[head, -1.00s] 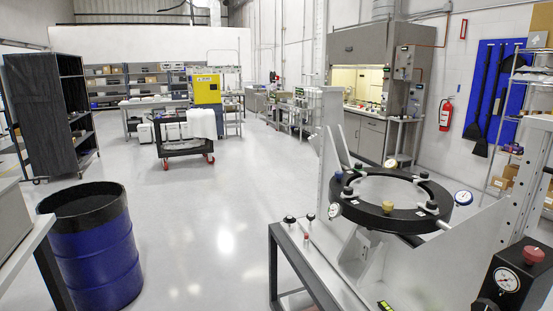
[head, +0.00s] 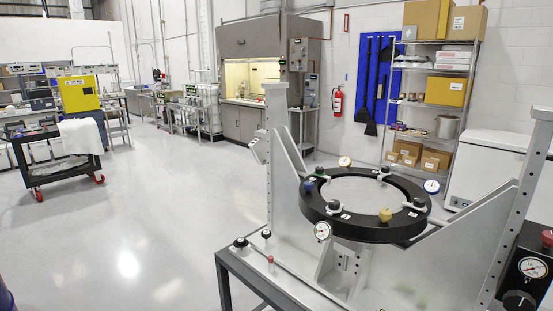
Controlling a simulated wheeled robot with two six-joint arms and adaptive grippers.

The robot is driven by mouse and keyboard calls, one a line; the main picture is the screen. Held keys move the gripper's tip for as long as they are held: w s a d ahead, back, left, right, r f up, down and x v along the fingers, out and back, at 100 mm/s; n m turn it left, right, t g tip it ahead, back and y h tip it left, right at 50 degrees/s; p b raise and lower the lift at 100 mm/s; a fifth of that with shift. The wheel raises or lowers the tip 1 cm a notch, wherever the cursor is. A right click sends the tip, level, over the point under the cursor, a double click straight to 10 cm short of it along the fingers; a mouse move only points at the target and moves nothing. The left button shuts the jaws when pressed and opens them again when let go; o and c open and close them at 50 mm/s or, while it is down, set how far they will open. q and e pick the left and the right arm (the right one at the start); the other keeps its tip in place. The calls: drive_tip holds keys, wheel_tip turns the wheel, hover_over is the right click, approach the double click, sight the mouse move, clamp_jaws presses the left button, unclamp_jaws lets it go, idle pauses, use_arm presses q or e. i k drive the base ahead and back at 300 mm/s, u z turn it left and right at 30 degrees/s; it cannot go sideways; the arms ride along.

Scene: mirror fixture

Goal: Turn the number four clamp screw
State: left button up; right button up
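The mirror fixture (head: 283,188) stands at the right of the head view on a grey-framed bench. It carries a black ring (head: 345,226) lying nearly flat between two pale uprights. Several clamp screws with knobs sit around the ring: a blue-green one (head: 309,186) at the left, a yellow one (head: 385,214) at the front, and dark ones, such as at the right (head: 419,203) and the back (head: 385,172). Small white number labels on the ring are too small to read, so I cannot tell which screw is number four. Neither gripper is in view.
Dial gauges stick out around the ring, one at the front (head: 322,231) and one at the right (head: 431,187). A black box with a gauge (head: 531,268) stands at the right edge. A black cart (head: 55,165) is at the left. The floor between is clear.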

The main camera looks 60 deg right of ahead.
sight(319, 171)
drive_tip(key=i, duration=1.4)
drive_tip(key=z, duration=2.05)
